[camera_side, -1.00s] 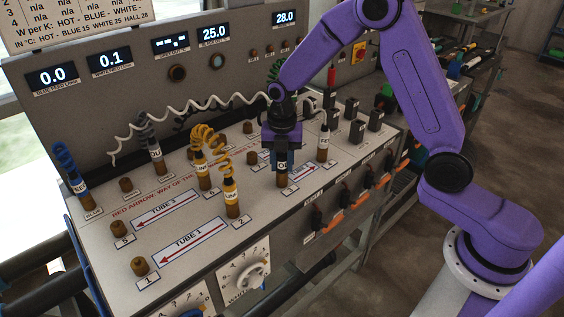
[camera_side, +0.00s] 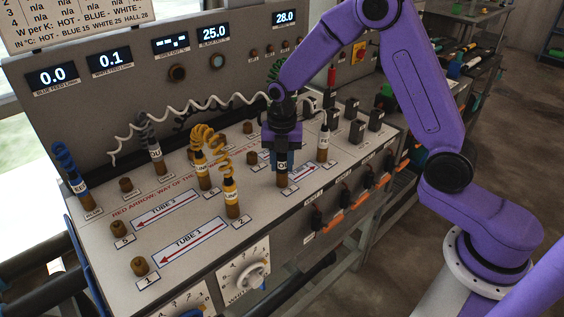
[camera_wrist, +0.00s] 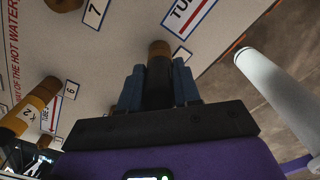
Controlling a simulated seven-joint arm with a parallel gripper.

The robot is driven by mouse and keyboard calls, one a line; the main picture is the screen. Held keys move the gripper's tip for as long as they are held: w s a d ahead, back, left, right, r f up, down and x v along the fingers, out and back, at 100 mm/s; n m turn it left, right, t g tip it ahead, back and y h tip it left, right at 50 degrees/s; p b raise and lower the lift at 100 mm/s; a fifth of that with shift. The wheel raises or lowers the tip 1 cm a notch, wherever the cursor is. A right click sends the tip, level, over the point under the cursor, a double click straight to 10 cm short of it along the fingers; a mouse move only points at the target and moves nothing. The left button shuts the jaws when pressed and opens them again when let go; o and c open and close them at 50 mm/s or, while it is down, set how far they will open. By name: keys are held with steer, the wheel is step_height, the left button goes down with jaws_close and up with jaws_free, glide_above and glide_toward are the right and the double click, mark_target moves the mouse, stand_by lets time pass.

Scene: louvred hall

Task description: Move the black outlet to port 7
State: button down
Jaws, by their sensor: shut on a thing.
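My gripper (camera_side: 282,158) is shut on a black plug (camera_side: 282,167), whose white label begins with "O", above the front of the sloped panel. In the wrist view its blue fingers (camera_wrist: 158,88) clasp the black plug (camera_wrist: 158,84) from both sides. The plug's far end meets a brown socket (camera_wrist: 160,48); I cannot tell how deeply it sits. In the side view a "3" label (camera_side: 289,190) lies beside that spot. In the wrist view the port 7 label (camera_wrist: 95,13) is at the top left, beside a brown socket (camera_wrist: 64,3) that looks empty and is partly cut off.
Yellow plugs (camera_side: 231,198) joined by a coil stand left of my gripper. A white plug (camera_side: 323,145) stands close on its right. A grey-coiled plug (camera_side: 157,160) and a blue plug (camera_side: 79,187) are farther left. A white coiled hose (camera_side: 205,103) crosses behind.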

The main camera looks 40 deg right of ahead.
steer(key=shift+r, duration=0.35)
steer(key=shift+r, duration=3.15)
steer(key=shift+w, duration=0.1)
steer(key=w+r, duration=0.3)
steer(key=w, duration=1)
steer(key=shift+s+f, duration=0.1)
steer(key=shift+f, duration=3.2)
steer(key=shift+f, duration=0.3)
steer(key=shift+f, duration=1.25)
